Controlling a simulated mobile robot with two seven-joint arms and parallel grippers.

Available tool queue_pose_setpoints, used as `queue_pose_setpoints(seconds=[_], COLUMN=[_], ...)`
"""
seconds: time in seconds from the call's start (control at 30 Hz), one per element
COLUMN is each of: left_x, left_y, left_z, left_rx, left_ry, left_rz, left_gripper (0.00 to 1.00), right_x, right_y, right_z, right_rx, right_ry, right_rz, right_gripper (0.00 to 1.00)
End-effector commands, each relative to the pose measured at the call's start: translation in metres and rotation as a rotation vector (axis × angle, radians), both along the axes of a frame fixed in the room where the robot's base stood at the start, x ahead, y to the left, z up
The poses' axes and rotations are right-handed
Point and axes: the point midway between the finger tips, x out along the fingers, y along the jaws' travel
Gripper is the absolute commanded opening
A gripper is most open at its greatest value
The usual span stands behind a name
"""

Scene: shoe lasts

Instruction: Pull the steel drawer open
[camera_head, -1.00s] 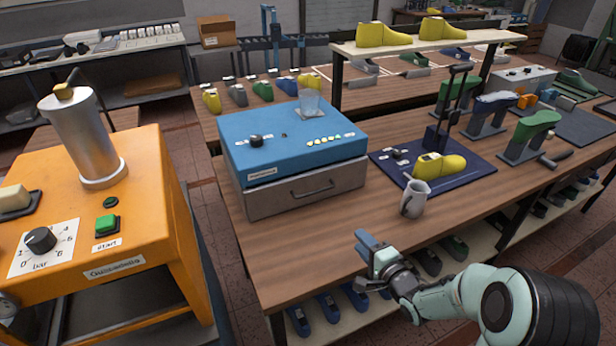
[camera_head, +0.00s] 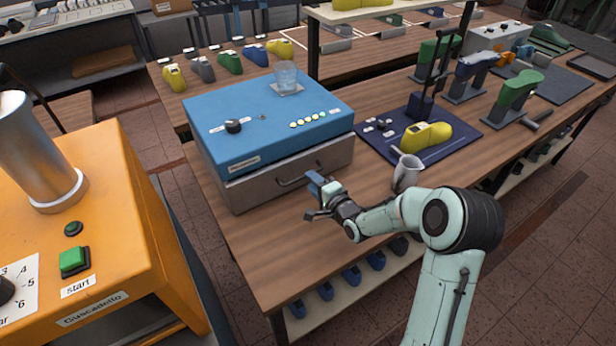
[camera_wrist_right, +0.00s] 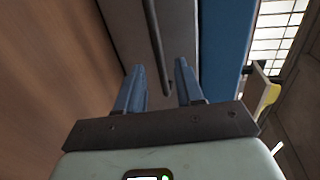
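The steel drawer (camera_head: 247,192) is shut under the blue unit (camera_head: 262,115) on the wooden workbench. Its dark bar handle (camera_head: 296,181) is in the middle of the front. My right gripper (camera_head: 314,197) is just in front of the drawer, by the right end of the handle. In the right wrist view the gripper (camera_wrist_right: 158,72) is open, its two blue fingers apart. The handle (camera_wrist_right: 155,45) shows ahead, between the lines of the fingertips, and the grey drawer front (camera_wrist_right: 177,35) lies behind it. I see no grip on the handle. My left gripper is out of view.
A blue mat (camera_head: 375,148) with a yellow last lies to the right. An orange machine (camera_head: 110,240) stands at left.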

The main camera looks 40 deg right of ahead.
Motion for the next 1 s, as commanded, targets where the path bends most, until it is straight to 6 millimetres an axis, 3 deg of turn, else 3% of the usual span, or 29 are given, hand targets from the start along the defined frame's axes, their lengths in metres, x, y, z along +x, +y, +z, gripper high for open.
queue_pose_setpoints(seconds=[0.2, 0.57, 0.6, 0.7, 1.0], left_x=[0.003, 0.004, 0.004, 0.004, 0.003], left_y=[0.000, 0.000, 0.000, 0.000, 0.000], left_z=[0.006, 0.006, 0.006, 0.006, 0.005], left_rx=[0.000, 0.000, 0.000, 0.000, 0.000], left_ry=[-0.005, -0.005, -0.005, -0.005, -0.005], left_rz=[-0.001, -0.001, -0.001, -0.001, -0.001], left_gripper=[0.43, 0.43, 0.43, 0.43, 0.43], right_x=[0.027, 0.033, 0.033, 0.033, 0.031], right_y=[-0.002, -0.004, -0.004, -0.004, -0.003], right_z=[-0.004, -0.007, -0.007, -0.007, -0.007], right_rx=[0.001, -0.001, -0.001, -0.001, -0.001], right_ry=[-0.002, 0.000, 0.000, 0.000, 0.000], right_rz=[0.001, 0.000, 0.000, 0.000, 0.000], right_gripper=[0.37, 0.37, 0.33, 0.01, 0.00])
